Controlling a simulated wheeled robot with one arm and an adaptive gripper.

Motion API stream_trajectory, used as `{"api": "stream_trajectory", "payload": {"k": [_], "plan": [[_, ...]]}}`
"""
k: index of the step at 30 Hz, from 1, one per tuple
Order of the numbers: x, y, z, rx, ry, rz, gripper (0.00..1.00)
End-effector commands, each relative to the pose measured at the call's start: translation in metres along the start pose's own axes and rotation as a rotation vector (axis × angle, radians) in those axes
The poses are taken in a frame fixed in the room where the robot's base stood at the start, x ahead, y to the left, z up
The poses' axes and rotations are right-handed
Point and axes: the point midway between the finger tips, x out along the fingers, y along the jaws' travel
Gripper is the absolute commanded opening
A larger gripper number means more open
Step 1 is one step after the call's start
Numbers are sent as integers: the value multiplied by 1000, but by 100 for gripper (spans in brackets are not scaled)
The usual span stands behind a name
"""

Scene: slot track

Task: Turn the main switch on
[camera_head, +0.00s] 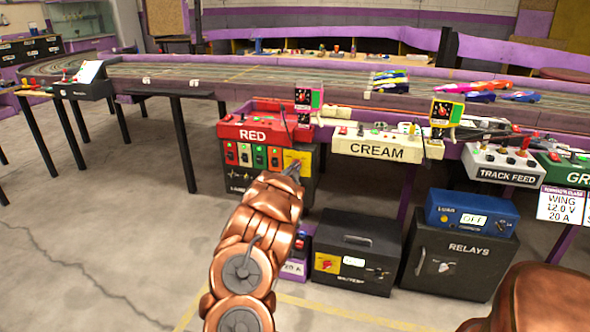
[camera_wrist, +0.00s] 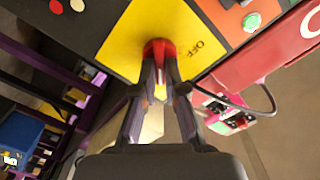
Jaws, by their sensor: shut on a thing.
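The main switch (camera_wrist: 157,47) is a red rotary handle on a yellow plate (camera_wrist: 113,45) in the wrist view. The word OFF is printed on the plate beside the handle. My gripper (camera_wrist: 159,82) is shut on the red handle, with its fingers on either side of it. In the head view the yellow plate (camera_head: 297,157) is on the right of the dark cabinet under the red RED box (camera_head: 253,134). My gripper (camera_head: 293,170) reaches the plate there and covers the handle. Part of the handle is hidden by the fingers.
Coloured switches (camera_head: 245,155) sit left of the plate. The CREAM box (camera_head: 380,145) is to the right. A black battery box (camera_head: 352,240) and a RELAYS cabinet (camera_head: 462,262) stand on the floor below. A dark cable (camera_wrist: 262,100) hangs near the fingers. The floor at left is clear.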

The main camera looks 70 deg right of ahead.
Motion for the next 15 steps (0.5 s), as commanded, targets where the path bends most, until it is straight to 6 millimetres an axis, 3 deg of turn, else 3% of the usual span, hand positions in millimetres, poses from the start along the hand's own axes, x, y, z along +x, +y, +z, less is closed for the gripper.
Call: {"api": "stream_trajectory", "payload": {"k": [1, 2, 8, 15], "plan": [[0, 0, -1, 1, 3, -1, 0], [0, 0, -1, 1, 3, -1, 12], [0, 0, -1, 1, 2, -1, 33], [0, 0, 0, 0, 1, -1, 35]]}}
